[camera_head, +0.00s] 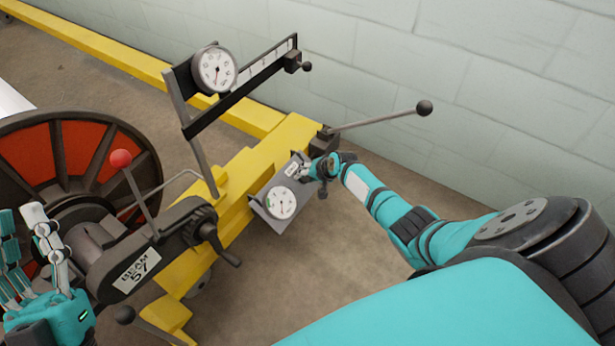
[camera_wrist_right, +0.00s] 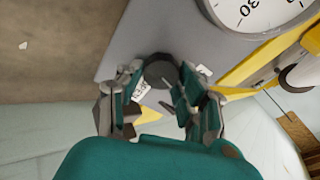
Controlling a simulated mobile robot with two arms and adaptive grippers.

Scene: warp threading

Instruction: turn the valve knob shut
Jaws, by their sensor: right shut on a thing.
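The valve knob (camera_wrist_right: 160,70) is a dark round knob on a grey panel (camera_wrist_right: 118,62), seen between my right gripper's fingers in the right wrist view. In the head view the panel (camera_head: 262,210) carries a white dial gauge (camera_head: 282,203) and is fixed beside a yellow beam. My right gripper (camera_head: 312,168) is at the panel's upper right and covers most of the knob there. In the wrist view the right gripper (camera_wrist_right: 155,92) has its fingers on both sides of the knob, shut on it. My left gripper (camera_head: 32,240) is open and empty at lower left.
A red-and-black beam drum (camera_head: 70,150) stands at left, with a red-knobbed lever (camera_head: 135,185) near it. A larger gauge (camera_head: 214,69) and a scale bar rise behind. A black-balled rod (camera_head: 385,118) passes above my right arm. Floor right of the panel is clear.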

